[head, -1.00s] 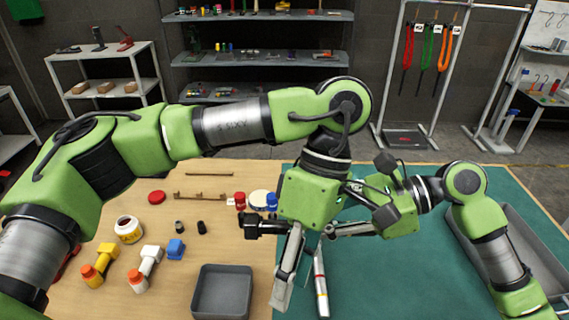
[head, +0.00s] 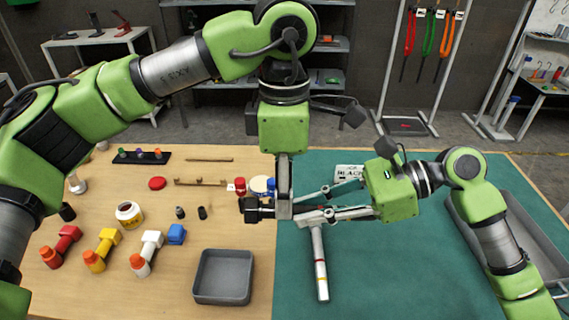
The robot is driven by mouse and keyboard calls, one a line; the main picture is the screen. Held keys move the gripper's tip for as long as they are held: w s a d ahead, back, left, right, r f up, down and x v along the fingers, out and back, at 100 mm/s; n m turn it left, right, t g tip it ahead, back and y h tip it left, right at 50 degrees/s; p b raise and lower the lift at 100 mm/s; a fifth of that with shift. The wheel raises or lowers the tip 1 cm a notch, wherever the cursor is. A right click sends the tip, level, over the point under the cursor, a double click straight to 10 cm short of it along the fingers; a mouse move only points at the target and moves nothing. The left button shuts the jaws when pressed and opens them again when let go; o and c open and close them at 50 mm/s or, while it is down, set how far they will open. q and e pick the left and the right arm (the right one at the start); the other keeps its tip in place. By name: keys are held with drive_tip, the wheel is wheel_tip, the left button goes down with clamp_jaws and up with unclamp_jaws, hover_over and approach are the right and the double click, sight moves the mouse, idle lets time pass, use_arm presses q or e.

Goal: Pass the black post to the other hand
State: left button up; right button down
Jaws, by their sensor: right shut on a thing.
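The black post (head: 254,204) is held level above the seam between the wood and the green mat, its blocky end pointing left. My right gripper (head: 290,213) reaches in from the right and is shut on the post's right part. My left gripper (head: 284,212) points straight down from above at the post, just right of its blocky end. Its fingers show edge-on and overlap the post and the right fingertips, so I cannot tell whether they are apart, closed or touching it.
A grey tray (head: 223,277) stands on the wood.

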use_arm(q)
drive_tip(key=shift+f, duration=2)
clamp_jaws()
use_arm(e)
drive_tip(key=c, duration=1.8)
unclamp_jaws()
